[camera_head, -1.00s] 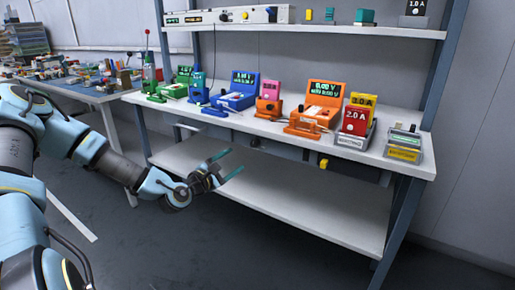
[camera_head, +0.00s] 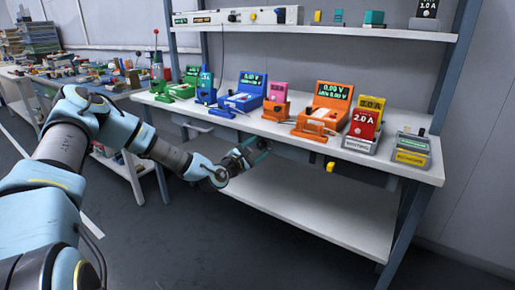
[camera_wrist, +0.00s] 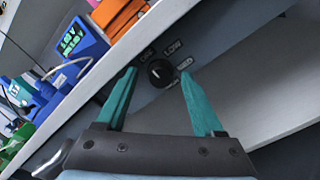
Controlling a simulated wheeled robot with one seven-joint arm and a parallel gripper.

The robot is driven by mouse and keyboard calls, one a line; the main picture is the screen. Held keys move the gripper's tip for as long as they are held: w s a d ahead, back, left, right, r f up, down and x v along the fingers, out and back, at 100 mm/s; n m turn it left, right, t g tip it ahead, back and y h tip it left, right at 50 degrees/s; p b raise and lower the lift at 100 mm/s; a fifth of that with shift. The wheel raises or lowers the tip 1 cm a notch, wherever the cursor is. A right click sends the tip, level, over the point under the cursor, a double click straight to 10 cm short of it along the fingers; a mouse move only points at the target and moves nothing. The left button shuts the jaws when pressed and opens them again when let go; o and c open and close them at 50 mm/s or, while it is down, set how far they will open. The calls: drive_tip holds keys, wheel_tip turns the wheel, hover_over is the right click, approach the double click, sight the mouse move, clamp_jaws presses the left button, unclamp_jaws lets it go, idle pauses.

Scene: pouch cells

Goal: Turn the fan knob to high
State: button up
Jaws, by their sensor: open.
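The fan knob (camera_wrist: 159,73) is a round black dial on the grey panel under the bench top, seen in the wrist view. "OFF" shows at its upper left and "LOW" at its upper right. In the head view my gripper (camera_head: 257,152) is at the bench's front edge, and the knob is not clearly visible there.
The bench top (camera_head: 285,133) overhangs the panel and carries several coloured devices, including an orange meter (camera_head: 325,108) and a blue meter (camera_head: 244,95). A yellow part (camera_head: 330,166) hangs under the edge, right of my gripper. The lower shelf (camera_head: 310,205) is empty.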

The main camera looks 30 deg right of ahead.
clamp_jaws()
idle(0.6)
